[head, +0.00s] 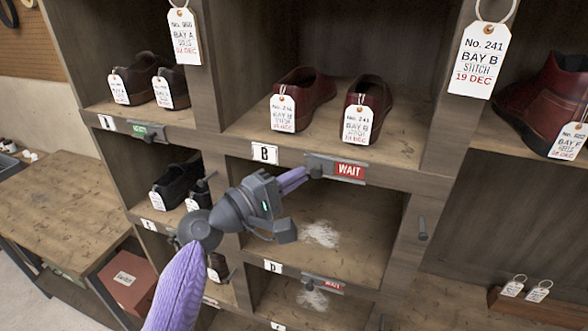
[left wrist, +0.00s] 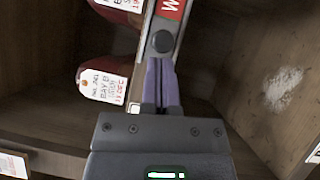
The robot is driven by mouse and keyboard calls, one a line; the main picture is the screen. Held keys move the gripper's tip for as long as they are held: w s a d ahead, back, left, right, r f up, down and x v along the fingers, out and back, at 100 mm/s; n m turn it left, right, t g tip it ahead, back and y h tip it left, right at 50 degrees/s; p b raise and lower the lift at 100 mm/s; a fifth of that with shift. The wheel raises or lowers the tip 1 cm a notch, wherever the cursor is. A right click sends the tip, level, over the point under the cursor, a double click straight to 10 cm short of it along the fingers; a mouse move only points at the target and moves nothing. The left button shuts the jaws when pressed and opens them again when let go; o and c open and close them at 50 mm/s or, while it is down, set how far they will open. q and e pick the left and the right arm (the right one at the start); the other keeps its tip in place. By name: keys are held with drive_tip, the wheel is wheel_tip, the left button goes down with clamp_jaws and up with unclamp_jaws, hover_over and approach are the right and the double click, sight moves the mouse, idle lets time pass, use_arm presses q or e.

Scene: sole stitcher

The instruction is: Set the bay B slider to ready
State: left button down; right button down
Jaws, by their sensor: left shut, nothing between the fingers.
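The bay B slider (head: 349,171) sits on the shelf edge right of the white B label (head: 264,153) and shows red WAIT. Its dark round knob (head: 317,172) is at the left end of the red field. The knob also shows in the left wrist view (left wrist: 162,42), with part of the red field above it. My left gripper (head: 306,175) is shut and empty, its purple fingertips right beside the knob. In the left wrist view the fingertips (left wrist: 160,64) point at the knob from just below; I cannot tell whether they touch. My right gripper is out of view.
Dark red shoes (head: 305,92) with tags stand in bay B above the slider. A hanging tag (head: 480,60) reads BAY B. Another slider (head: 322,284) is on the shelf edge below. A wooden bench (head: 70,200) stands at the left. The cubby under bay B holds only a pale patch.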

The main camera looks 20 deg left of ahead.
use_arm(q)
drive_tip(key=d+p, duration=0.2)
drive_tip(key=d, duration=0.3)
drive_tip(key=shift+s+d, duration=0.15)
drive_tip(key=shift+d, duration=0.15)
